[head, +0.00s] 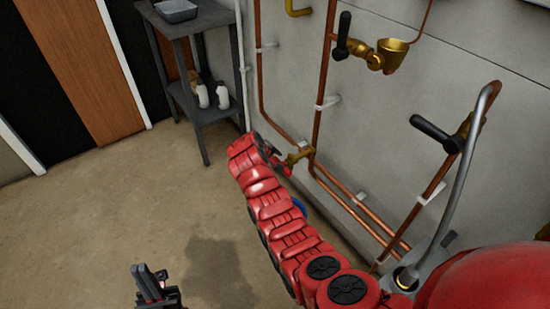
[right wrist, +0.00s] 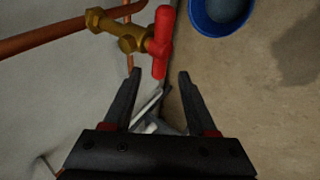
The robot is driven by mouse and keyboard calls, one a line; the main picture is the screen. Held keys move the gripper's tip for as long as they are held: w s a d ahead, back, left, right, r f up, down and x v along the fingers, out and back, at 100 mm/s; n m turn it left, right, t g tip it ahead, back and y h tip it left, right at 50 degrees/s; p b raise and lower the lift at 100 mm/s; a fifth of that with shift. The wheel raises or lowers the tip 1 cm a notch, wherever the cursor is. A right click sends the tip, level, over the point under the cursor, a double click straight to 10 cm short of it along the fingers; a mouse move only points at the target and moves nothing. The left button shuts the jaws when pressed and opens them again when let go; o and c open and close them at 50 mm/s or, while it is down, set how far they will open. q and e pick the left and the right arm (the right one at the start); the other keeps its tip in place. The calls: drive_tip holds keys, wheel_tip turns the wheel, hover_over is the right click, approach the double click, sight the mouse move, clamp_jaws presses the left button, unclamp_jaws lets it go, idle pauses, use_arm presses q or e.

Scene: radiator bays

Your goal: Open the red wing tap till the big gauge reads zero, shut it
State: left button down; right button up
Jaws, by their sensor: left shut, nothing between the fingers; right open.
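The red wing tap (right wrist: 160,42) sits on a brass valve body (right wrist: 127,30) on a copper pipe in the right wrist view. Its red handle points down the picture. My right gripper (right wrist: 160,76) is open, and the handle's lower end appears between its fingertips; I see no contact. In the head view the brass body (head: 298,154) shows low on the wall beside my right gripper (head: 274,157); the handle is largely hidden there. My left gripper (head: 150,272) is shut and empty over the floor at the bottom. The big gauge is not in view.
A blue bucket (right wrist: 222,14) stands on the floor near the tap, mostly behind my right arm in the head view. Black lever handles (head: 437,133) and a brass funnel (head: 393,55) stick out from the wall. A grey shelf (head: 208,105) stands at the back. Floor left of my arm is clear.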

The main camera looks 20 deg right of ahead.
drive_tip(key=v, duration=0.8)
drive_tip(key=shift+r+p, duration=0.15)
drive_tip(key=shift+p, duration=0.3)
